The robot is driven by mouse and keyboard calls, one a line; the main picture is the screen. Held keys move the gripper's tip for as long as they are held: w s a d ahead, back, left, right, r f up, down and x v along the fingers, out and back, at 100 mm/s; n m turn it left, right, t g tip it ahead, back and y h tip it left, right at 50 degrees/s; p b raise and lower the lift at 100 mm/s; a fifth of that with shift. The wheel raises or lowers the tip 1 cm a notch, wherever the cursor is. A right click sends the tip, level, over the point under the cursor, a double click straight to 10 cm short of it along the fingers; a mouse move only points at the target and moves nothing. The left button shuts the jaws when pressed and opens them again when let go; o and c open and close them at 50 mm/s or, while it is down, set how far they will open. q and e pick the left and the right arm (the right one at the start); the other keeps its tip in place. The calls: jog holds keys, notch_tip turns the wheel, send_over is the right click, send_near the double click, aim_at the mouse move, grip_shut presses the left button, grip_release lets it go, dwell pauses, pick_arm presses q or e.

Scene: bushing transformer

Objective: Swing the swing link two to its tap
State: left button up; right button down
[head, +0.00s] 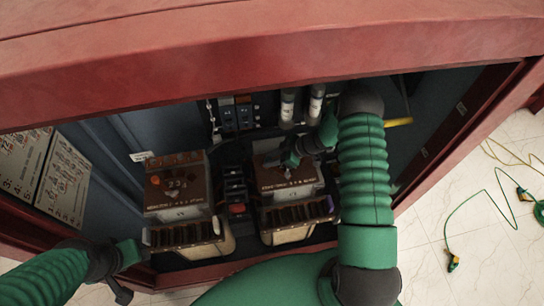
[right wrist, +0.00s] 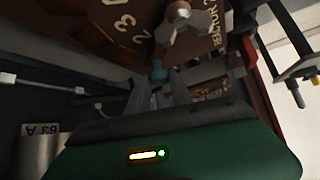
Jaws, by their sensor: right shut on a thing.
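The right transformer (head: 288,178) has a brown top plate with printed marks, and a small metal stud stands on it. In the head view my right gripper (head: 289,160) is low over this plate and covers part of it. In the right wrist view the brown plate (right wrist: 115,30) shows numbers and a metal pivot piece (right wrist: 185,22). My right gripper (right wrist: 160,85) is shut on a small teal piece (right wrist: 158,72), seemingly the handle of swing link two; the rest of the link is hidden. My left gripper (head: 122,274) is at the lower left, apart from the transformers; its jaws are unclear.
A similar left transformer (head: 178,184) stands beside it, with dark breakers (head: 236,185) between. The red cabinet frame (head: 250,45) crosses above my arms. A printed panel (head: 50,170) is at left. Green and yellow cables (head: 500,190) lie on the floor at right.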

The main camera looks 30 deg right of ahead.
jog(key=c, duration=1.2)
grip_release()
jog(key=b+v, duration=0.1)
jog(key=v, duration=1.1)
jog(key=shift+d, duration=0.15)
